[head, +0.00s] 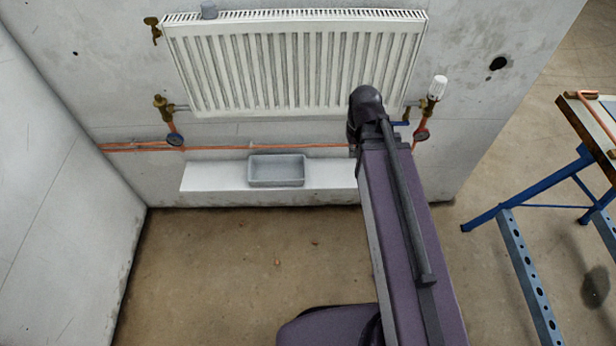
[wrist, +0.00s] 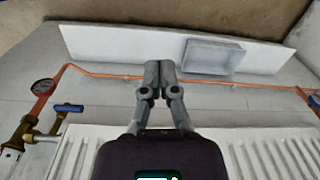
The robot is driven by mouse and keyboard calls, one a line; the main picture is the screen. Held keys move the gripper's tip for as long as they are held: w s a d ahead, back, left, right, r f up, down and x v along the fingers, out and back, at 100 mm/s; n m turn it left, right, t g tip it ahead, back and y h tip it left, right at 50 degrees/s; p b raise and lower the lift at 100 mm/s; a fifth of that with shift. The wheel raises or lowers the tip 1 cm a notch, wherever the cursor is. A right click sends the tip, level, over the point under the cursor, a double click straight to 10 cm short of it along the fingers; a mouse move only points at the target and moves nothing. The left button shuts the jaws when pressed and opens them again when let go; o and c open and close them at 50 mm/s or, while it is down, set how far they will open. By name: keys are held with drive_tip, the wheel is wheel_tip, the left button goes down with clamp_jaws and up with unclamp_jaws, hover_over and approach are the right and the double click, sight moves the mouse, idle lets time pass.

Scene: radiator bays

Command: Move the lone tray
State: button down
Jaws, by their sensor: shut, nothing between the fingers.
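The lone tray (head: 277,172) is a small grey rectangular open tray. It sits on a white ledge (head: 215,178) low on the wall below the radiator and looks empty. In the wrist view the tray (wrist: 211,57) is right of my gripper (wrist: 158,66), with the ledge (wrist: 110,46) behind both. My gripper is shut and empty, its fingers close together and apart from the tray. In the head view my gripper is hidden by my arm.
A white radiator (head: 295,65) hangs above the ledge, with brass valves (head: 163,104) and a white-capped valve (head: 436,90). A copper pipe (head: 225,147) runs just above the ledge. A blue-legged bench (head: 530,190) stands at right. The floor (head: 240,260) before the ledge is mostly clear.

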drive_tip(key=w+a+f+n+y+b, duration=0.1)
drive_tip(key=w+f+n+b, duration=0.4)
drive_tip(key=f+b, duration=0.65)
drive_tip(key=w+a+f+n+y+b, duration=0.1)
drive_tip(key=w+f+n+b, duration=0.2)
drive_tip(key=w+f+b, duration=0.7)
drive_tip(key=n+y+b, duration=0.1)
drive_tip(key=n+b, duration=0.7)
drive_tip(key=b, duration=0.1)
approach(308, 175)
drive_tip(key=d+r, duration=0.1)
drive_tip(key=d, duration=0.1)
drive_tip(key=d+r, duration=0.1)
drive_tip(key=d, duration=0.1)
drive_tip(key=shift+s+r, duration=0.3)
drive_tip(key=shift+f, duration=0.1)
drive_tip(key=b+x, duration=1)
drive_tip(key=shift+f, duration=0.2)
drive_tip(key=shift+a+r+p, duration=0.15)
drive_tip(key=shift+a+p, duration=0.05)
drive_tip(key=shift+a, duration=0.45)
drive_tip(key=shift+a+r+p, duration=0.15)
drive_tip(key=shift+a, duration=0.45)
drive_tip(key=shift+w+a, duration=0.1)
drive_tip(key=shift+a, duration=0.7)
